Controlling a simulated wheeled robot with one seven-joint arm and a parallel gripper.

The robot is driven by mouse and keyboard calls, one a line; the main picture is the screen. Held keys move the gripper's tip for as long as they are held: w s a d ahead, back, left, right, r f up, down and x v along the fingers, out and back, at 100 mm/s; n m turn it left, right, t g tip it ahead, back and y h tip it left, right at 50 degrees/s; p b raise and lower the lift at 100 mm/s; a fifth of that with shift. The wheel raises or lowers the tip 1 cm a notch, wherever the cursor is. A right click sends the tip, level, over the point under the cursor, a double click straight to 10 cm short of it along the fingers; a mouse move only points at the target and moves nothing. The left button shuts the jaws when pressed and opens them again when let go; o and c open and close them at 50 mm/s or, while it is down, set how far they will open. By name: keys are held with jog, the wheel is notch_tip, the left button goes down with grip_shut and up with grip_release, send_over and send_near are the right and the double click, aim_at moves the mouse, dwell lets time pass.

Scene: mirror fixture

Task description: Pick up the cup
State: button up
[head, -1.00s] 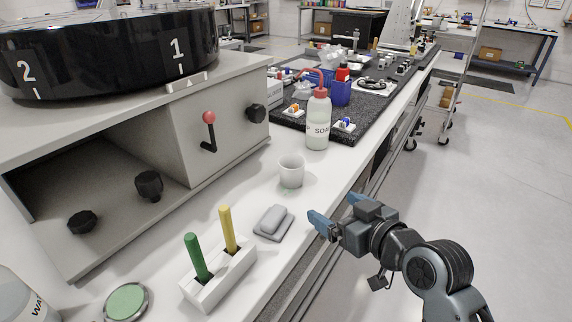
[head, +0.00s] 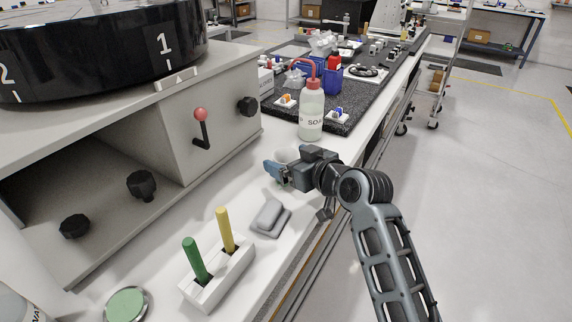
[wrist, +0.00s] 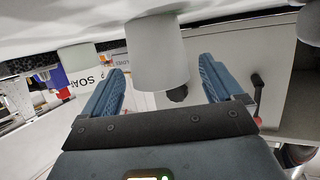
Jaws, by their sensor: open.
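The cup (head: 286,154) is small and pale. It stands on the white bench, in front of the soap bottle, and my gripper partly hides it in the head view. In the wrist view, which shows the scene upside down, the cup (wrist: 157,62) appears between my two fingers with a gap on each side. My gripper (head: 281,166) is open and empty, with blue fingers, low beside the cup. The wrist view shows both fingers (wrist: 162,68) spread apart. I cannot tell how far the cup reaches in between them.
The soap bottle (head: 311,112) with a red top stands close behind the cup. A grey block (head: 269,216) and a white holder (head: 217,272) with green and yellow sticks are nearer. The grey cabinet (head: 226,112) with a red-knobbed lever is at left. Open floor lies right.

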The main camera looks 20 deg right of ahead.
jog(key=shift+w, duration=0.15)
jog(key=c, duration=1.1)
